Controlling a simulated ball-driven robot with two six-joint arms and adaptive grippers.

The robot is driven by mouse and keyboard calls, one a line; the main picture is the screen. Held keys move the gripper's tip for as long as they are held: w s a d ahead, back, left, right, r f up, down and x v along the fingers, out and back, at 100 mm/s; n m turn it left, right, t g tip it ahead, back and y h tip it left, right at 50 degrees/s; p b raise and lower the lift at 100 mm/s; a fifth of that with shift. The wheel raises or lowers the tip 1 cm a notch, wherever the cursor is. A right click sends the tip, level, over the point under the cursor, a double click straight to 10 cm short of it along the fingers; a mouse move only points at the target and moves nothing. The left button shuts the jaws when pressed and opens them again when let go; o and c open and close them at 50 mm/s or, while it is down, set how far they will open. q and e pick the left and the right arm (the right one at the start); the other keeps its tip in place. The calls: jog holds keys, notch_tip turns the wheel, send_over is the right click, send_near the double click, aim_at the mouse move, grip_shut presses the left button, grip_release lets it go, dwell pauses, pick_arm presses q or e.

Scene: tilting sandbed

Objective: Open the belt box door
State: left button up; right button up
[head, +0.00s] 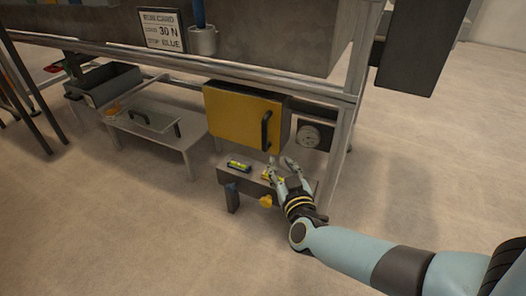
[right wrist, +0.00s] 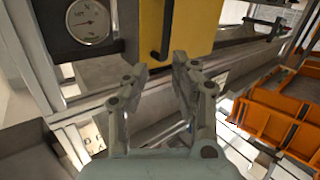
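The belt box door (head: 240,116) is a yellow panel with a dark upright bar handle (head: 266,131) near its right edge. It hangs under the sandbed frame and looks shut. In the right wrist view the yellow door (right wrist: 191,28) and its handle (right wrist: 162,28) show at the top. My right gripper (head: 281,163) is below and slightly right of the handle, apart from it. Its two fingers (right wrist: 160,66) are spread with nothing between them in the right wrist view. My left gripper is in neither view.
A round gauge (head: 310,134) sits right of the door; it also shows in the right wrist view (right wrist: 88,21). A low grey bench (head: 228,176) with a small level (head: 239,166) stands below. A white table (head: 165,135) is to the left. Open floor lies in front.

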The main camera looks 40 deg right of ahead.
aim_at(265, 137)
jog(key=w+d+b, duration=0.2)
jog(key=w, duration=0.2)
jog(key=w+d+f+m+h+b, duration=0.1)
jog(key=w+d+b, duration=0.1)
jog(key=w, duration=0.3)
jog(key=w+d+m+b, duration=0.1)
jog(key=w+d+b, duration=0.1)
jog(key=w+b, duration=0.2)
jog(key=shift+w+d+f+h, duration=0.3)
jog(key=shift+w+d, duration=0.05)
jog(key=shift+w, duration=0.05)
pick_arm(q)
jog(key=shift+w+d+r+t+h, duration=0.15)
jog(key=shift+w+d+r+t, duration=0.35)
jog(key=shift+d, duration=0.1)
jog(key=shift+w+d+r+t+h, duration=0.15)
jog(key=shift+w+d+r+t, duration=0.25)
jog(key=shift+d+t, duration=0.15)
pick_arm(e)
jog(key=shift+w+d+r, duration=0.15)
jog(key=shift+w, duration=0.1)
grip_shut()
